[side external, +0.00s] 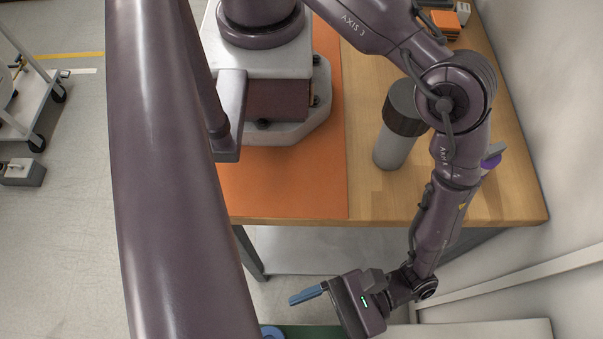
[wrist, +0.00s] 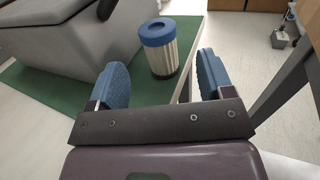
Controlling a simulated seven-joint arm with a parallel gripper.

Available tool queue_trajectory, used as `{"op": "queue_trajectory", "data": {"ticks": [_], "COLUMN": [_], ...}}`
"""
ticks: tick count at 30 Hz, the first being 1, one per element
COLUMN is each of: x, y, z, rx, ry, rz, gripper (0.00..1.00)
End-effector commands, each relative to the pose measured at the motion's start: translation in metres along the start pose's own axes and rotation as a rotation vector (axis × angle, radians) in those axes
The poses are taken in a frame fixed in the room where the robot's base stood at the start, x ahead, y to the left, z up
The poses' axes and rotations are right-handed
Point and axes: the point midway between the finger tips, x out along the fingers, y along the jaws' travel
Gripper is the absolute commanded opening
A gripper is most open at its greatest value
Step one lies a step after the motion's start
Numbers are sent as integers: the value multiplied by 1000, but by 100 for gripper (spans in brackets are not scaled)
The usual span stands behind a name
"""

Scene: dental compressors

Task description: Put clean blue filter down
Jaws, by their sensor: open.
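The clean blue filter (wrist: 160,52) stands upright on a green mat (wrist: 48,100) in the wrist view. It has a blue ring top with a dark hole, a pale pleated body and a dark base. My gripper (wrist: 163,82) is open, with blue fingers spread on both sides of the view; the filter appears beyond and between them, and I see no contact. In the side external view my gripper (side external: 308,294) hangs past the wooden table's front edge. A small part of the filter's blue top (side external: 270,332) shows at the bottom edge there; the rest is cut off.
A large grey housing (wrist: 70,38) stands on the mat left of the filter. The wooden table (side external: 375,205) carries an orange mat (side external: 285,185) and a grey cylinder with a dark cap (side external: 396,145). A wall (side external: 560,170) is at the right.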

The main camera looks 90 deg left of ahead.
Motion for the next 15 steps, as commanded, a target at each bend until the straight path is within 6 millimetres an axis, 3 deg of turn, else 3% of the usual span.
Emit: {"op": "queue_trajectory", "data": {"ticks": [8,15], "x": [24,59], "y": [0,1], "z": [0,-1], "rx": [0,1], "ry": [1,2], "rz": [-2,-3], "gripper": [74,74]}}
